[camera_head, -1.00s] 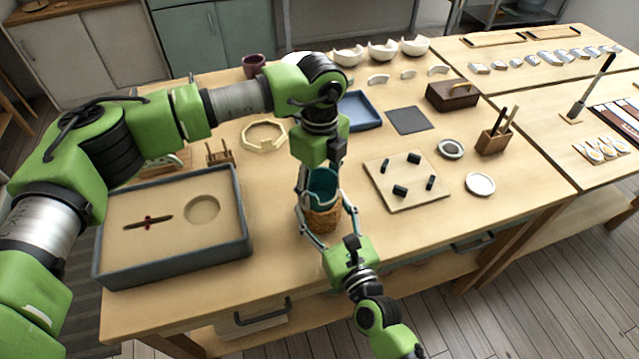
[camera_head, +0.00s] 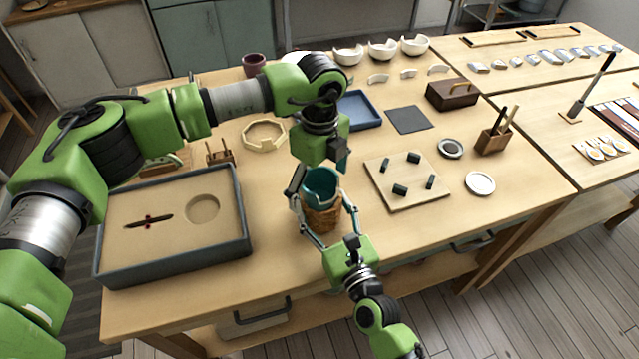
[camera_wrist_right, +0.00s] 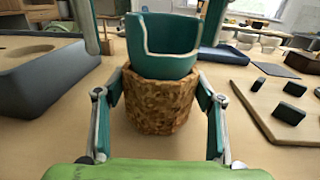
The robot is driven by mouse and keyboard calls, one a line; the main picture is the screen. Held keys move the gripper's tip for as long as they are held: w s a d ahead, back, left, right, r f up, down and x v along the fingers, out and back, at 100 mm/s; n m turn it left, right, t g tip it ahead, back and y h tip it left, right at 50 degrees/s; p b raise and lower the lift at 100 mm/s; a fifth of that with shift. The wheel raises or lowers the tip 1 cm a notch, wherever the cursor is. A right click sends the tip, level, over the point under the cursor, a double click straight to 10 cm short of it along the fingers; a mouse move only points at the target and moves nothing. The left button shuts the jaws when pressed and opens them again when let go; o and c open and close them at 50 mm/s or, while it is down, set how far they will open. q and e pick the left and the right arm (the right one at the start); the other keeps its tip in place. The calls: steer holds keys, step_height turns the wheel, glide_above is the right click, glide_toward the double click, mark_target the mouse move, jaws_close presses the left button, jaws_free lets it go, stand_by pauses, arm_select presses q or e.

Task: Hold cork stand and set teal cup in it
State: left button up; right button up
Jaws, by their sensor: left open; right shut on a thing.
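The teal cup (camera_head: 321,184) sits upright in the cork stand (camera_head: 322,218) near the front of the table. In the right wrist view the cup (camera_wrist_right: 163,45) has a stepped gap in its pale-edged rim, and its lower part is hidden inside the stand (camera_wrist_right: 160,103). My right gripper (camera_wrist_right: 160,92) is shut on the stand, one finger on each side. My left gripper (camera_head: 320,170) is open above and around the cup, pointing down; its fingers show on both sides of the cup at the top of the wrist view, apart from it.
A sand-filled tray (camera_head: 247,240) lies to the left. A board (camera_head: 378,180) with several dark pegs lies to the right. A wooden ring (camera_head: 248,133) and a blue tray (camera_head: 372,112) are behind. Bare table lies between the sand tray and the stand.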

arm_select(q)
step_height(320, 180, up, 6)
stand_by(1.2)
arm_select(e)
steer(key=o, duration=1.2)
steer(key=shift+o, duration=0.2)
